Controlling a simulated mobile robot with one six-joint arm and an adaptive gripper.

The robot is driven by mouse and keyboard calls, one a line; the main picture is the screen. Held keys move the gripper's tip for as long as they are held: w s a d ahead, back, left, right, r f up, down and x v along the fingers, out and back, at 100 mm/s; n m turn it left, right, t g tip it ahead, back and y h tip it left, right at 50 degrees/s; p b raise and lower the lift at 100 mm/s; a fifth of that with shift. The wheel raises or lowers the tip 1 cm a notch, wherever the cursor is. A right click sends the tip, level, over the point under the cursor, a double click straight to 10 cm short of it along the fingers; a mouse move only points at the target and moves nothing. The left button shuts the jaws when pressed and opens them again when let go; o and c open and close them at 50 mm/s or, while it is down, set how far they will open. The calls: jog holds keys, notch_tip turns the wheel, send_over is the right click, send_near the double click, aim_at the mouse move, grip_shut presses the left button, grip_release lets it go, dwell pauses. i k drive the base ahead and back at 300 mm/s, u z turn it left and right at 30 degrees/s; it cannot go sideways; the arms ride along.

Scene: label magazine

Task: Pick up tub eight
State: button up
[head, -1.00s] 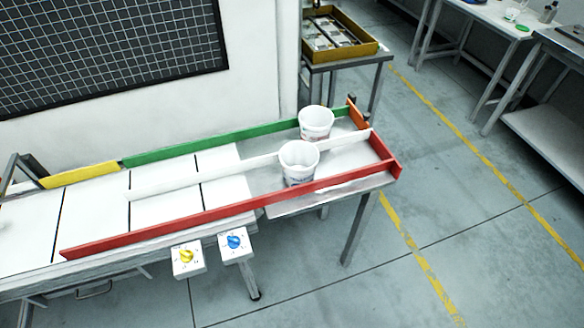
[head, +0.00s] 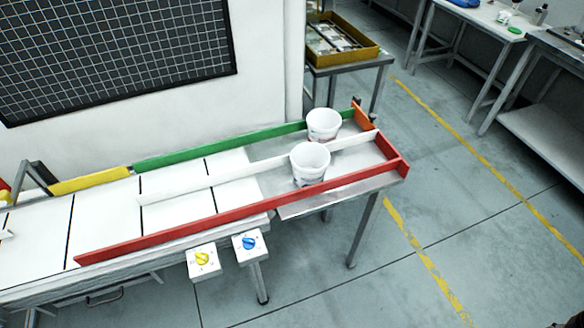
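Two white tubs stand upright at the right end of the railed table. The nearer tub (head: 310,163) stands between the white divider and the red rail. The farther tub (head: 323,125) stands in the back lane, between the white divider and the green rail. Both look open at the top and empty. Any numbers on them are too small to read, so I cannot tell which is tub eight. My gripper is not in view.
A red rail (head: 240,212), a white divider (head: 215,178), a green rail (head: 225,147) and an orange end stop (head: 361,115) bound the lanes. A yellow tray (head: 343,57) stands behind. Floor at right is clear.

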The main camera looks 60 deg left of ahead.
aim_at(310, 161)
jog(key=u, duration=1.15)
jog(key=i, duration=0.6)
jog(key=z, duration=0.05)
jog(key=k, duration=0.65)
jog(key=z, duration=0.05)
